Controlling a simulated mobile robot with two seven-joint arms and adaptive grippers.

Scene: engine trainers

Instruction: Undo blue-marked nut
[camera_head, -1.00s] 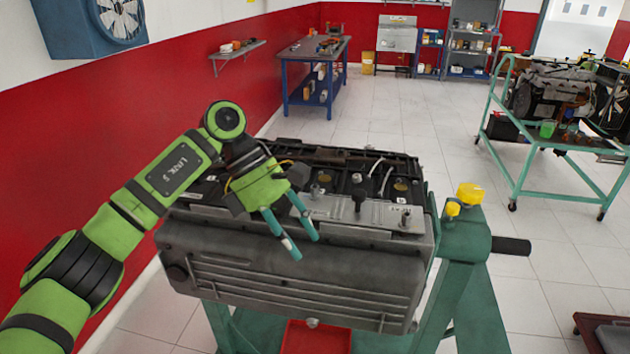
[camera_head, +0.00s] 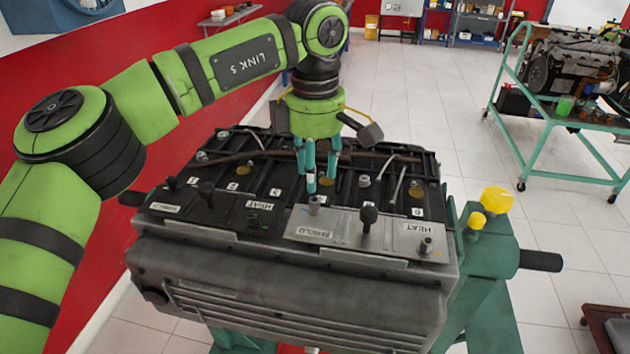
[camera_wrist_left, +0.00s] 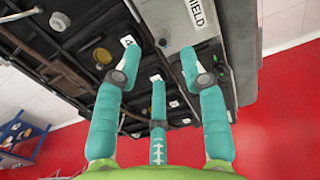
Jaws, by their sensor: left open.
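The engine block (camera_head: 290,275) stands on a green stand, with its black top carrying numbered labels, studs and knobs. My left gripper (camera_head: 316,180) is open, its teal fingers pointing down over the middle of the engine top. A grey stud or nut (camera_head: 316,204) on the "SHIELD" plate (camera_head: 313,233) stands close below and in front of the fingertips; I cannot tell whether they touch. In the left wrist view the open fingers (camera_wrist_left: 157,66) have nothing between them that I can make out. I cannot make out a blue mark on any nut. My right gripper is out of view.
A black knob (camera_head: 369,216) and another stud (camera_head: 426,245) stand to the right on the plates. Metal rods (camera_head: 398,183) and a gold disc (camera_head: 417,183) lie near. Yellow knobs (camera_head: 496,200) top the stand at the right. A second engine sits on a green cart (camera_head: 535,140) behind.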

